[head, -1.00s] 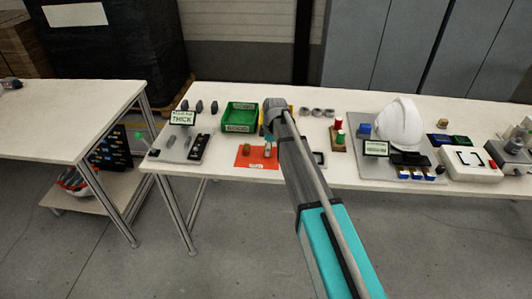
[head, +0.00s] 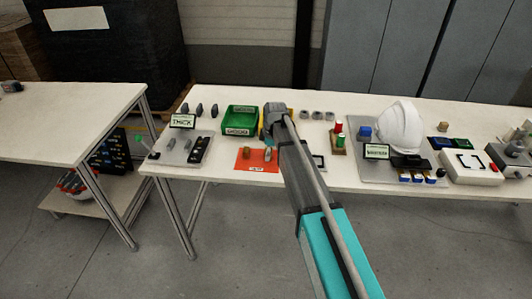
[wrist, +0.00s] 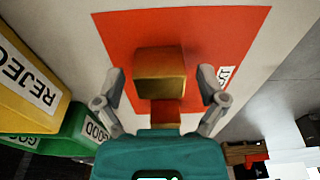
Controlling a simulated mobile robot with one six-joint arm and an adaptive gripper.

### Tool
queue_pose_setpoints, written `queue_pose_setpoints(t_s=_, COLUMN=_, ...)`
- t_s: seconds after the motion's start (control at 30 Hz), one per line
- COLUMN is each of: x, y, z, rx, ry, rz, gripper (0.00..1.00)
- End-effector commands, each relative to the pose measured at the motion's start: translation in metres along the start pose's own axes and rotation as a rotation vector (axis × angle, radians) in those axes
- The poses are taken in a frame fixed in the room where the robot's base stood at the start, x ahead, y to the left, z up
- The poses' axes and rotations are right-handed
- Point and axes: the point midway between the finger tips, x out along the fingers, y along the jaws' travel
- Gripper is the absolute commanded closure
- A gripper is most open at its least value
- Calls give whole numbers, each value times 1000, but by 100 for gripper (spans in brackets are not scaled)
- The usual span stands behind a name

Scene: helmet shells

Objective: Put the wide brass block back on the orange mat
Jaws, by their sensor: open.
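The orange mat (wrist: 225,40) lies flat on the white bench, and it also shows in the head view (head: 244,164). In the wrist view a wide brass block (wrist: 160,68) stands over the mat between the two fingers of my gripper (wrist: 161,78). The fingers are open, one on each side, with a visible gap to the block. A reddish lower face shows under its bright top; whether the block touches the mat cannot be told. In the head view a small brownish block (head: 246,153) sits on the mat, and my arm hides part of the area to the right.
A green GOOD bin (head: 240,121) stands behind the mat, with a yellow REJECT bin (wrist: 28,82) beside it. A grey THICK fixture (head: 175,150) lies to the left. A white helmet shell (head: 399,127) stands to the right. Bare bench surrounds the mat's front.

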Motion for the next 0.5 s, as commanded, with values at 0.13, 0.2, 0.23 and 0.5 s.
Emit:
queue_pose_setpoints(t_s=0.13, x=0, y=0, z=0, rx=0, ry=0, rz=0, gripper=9)
queue_pose_setpoints(t_s=0.2, x=-1, y=0, z=0, rx=0, ry=0, rz=0, gripper=9)
queue_pose_setpoints(t_s=0.23, x=-2, y=0, z=0, rx=0, ry=0, rz=0, gripper=9)
queue_pose_setpoints(t_s=0.5, x=-14, y=0, z=-1, rx=0, ry=0, rz=0, gripper=9)
